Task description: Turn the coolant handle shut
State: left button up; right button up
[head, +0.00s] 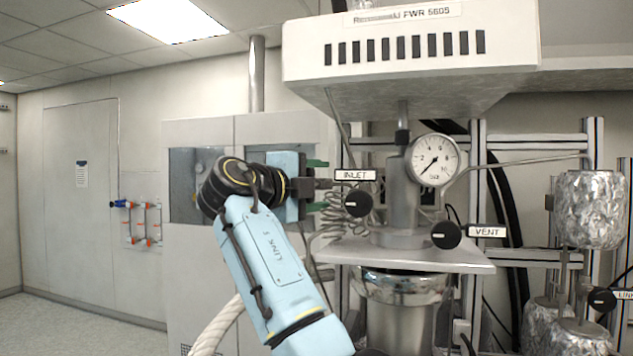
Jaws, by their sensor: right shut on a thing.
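My right arm comes up from the bottom middle, and its right gripper (322,184) points right, level with the INLET label. It is seen from the side and is shut on a small dark part just left of that label. That part is mostly hidden by the fingers. It seems to be the coolant handle, but no coolant label can be read. Green pieces (317,206) show above and below the fingers; I cannot tell what they belong to. My left gripper is out of view.
The reactor stands right of the gripper, with a black INLET knob (357,204), a black VENT knob (446,235) and a round pressure gauge (435,160). A coiled line (335,222) hangs close to the fingers. Foil-wrapped vessels (590,210) stand at right. Open floor (60,325) lies at left.

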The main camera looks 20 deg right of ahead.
jog(key=shift+f, duration=0.1)
dwell(0.3)
jog(key=o, duration=1)
jog(key=shift+s, duration=0.1)
jog(key=b+v, duration=0.2)
jog(key=v, duration=1.1)
jog(key=shift+s+a, duration=0.1)
